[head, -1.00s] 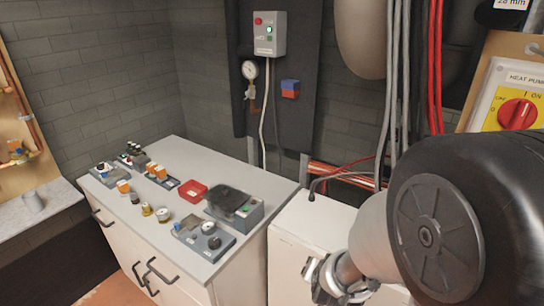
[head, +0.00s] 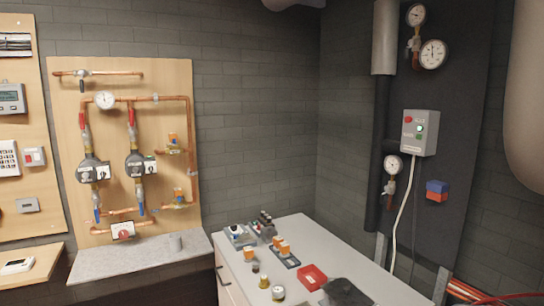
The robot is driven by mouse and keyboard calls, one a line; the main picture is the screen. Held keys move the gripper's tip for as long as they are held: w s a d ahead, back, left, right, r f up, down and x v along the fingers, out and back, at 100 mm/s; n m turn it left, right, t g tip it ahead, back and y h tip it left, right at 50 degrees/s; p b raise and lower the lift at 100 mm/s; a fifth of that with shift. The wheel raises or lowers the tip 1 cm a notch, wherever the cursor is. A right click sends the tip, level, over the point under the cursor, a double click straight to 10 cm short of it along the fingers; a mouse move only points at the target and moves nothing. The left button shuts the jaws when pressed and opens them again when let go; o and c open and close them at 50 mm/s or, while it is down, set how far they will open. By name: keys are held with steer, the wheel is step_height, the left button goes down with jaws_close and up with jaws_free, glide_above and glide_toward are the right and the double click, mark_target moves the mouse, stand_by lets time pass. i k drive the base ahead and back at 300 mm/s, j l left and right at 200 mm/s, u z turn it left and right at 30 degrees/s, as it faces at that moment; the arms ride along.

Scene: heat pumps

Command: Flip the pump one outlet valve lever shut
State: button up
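A wooden board (head: 160,100) with copper pipework hangs on the back wall at the left. Two dark pumps sit side by side on it, a left pump (head: 89,171) and a right pump (head: 135,163). Their labels are too small to read, so I cannot tell which is pump one. Above them are a left red lever (head: 84,119) and a right red lever (head: 131,117), both roughly upright along their pipes. Below are a left blue lever (head: 97,214) and a right blue lever (head: 141,208), also roughly upright. My gripper is not in view.
A white cabinet (head: 311,236) with small parts and a red tray (head: 312,277) stands in front to the right. A control box (head: 420,132) hangs on the right wall.

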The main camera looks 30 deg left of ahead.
mark_target(80, 117)
steer(key=u, duration=2.25)
steer(key=i+l, duration=0.1)
steer(key=i, duration=0.6)
steer(key=i+u, duration=0.1)
steer(key=i, duration=0.6)
steer(key=i+l, duration=0.2)
steer(key=i, duration=0.45)
steer(key=i+l+u, duration=0.1)
steer(key=i, duration=0.6)
